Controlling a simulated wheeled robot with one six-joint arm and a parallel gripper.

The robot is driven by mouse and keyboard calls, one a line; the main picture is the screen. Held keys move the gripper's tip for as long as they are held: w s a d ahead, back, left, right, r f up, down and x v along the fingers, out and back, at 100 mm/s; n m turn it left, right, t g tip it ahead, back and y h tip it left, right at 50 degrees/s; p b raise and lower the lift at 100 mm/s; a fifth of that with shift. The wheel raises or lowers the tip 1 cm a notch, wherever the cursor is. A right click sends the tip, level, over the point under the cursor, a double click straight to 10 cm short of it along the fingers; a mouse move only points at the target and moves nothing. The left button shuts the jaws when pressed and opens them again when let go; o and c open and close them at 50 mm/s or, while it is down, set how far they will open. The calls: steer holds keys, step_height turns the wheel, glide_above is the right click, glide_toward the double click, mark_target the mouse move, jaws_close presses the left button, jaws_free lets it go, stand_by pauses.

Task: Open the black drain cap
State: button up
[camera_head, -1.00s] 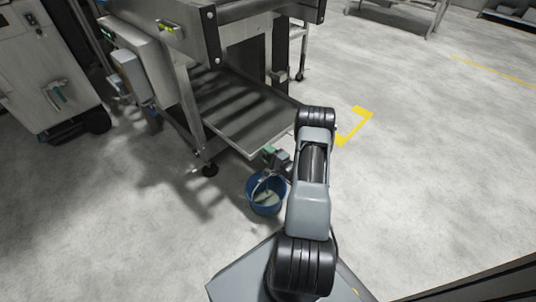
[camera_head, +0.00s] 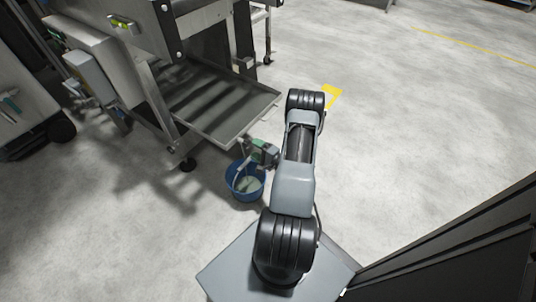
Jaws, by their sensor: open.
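I cannot make out the black drain cap in the head view; it is hidden or too small to tell. The metal drip tray (camera_head: 215,105) under the washer slopes toward me, and its front corner ends just behind a blue bucket (camera_head: 246,196). My arm reaches forward and bends down to the left. My gripper (camera_head: 240,172) shows small beside the arm, over or in front of the bucket's opening. It is open and seems empty. Whether it touches the bucket or tray edge, I cannot tell.
A dark panel (camera_head: 460,240) runs along the lower right.

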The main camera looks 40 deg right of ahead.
steer(key=s+d+p, duration=0.1)
steer(key=s, duration=0.5)
steer(key=shift+s, duration=0.3)
